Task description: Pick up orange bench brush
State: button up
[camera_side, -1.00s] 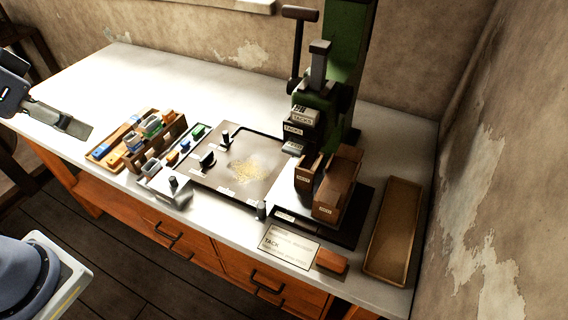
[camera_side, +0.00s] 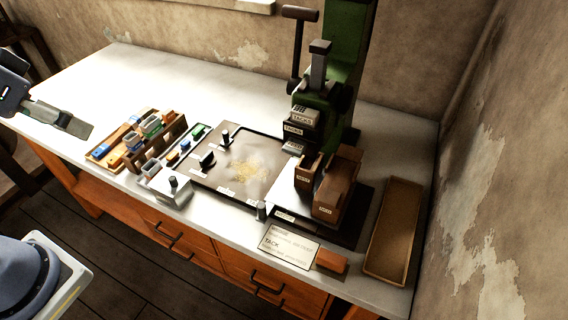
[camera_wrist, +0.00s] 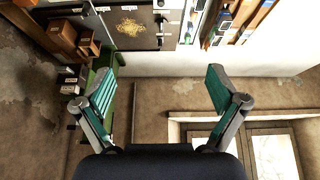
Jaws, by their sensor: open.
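An orange-brown block (camera_side: 331,262), which looks like the bench brush, lies near the front edge of the bench (camera_side: 90,75), to the right of the TACK card (camera_side: 289,247). Its bristles cannot be made out. My gripper (camera_side: 75,128) is at the far left in the side view, above the bench and far from the block. In the wrist view my gripper (camera_wrist: 160,88) is open, with nothing between its fingers. An orange patch shows at the top left corner there, but I cannot tell if it is the brush.
A long tray (camera_side: 394,230) lies at the right. A dark mat (camera_side: 270,150) and a rack of small items (camera_side: 150,140) fill the middle. The bench's back left is clear.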

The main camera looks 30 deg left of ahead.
jog(key=w+d+r+n, duration=0.4)
jog(key=w+d+r, duration=0.1)
jog(key=w+r, duration=0.5)
jog(key=w+d+f+g+h, duration=0.1)
jog(key=w+d+f, duration=0.1)
jog(key=w+d, duration=0.55)
jog(key=m+g+y, duration=0.1)
jog(key=m+g, duration=0.3)
jog(key=g, duration=0.1)
send_over(332, 257)
notch_tip(332, 257, down, 26)
jog(key=f, duration=0.9)
jog(key=shift+d+f, duration=0.25)
jog(key=f, duration=0.6)
jog(key=shift+a+f, duration=0.2)
jog(key=shift+a, duration=0.05)
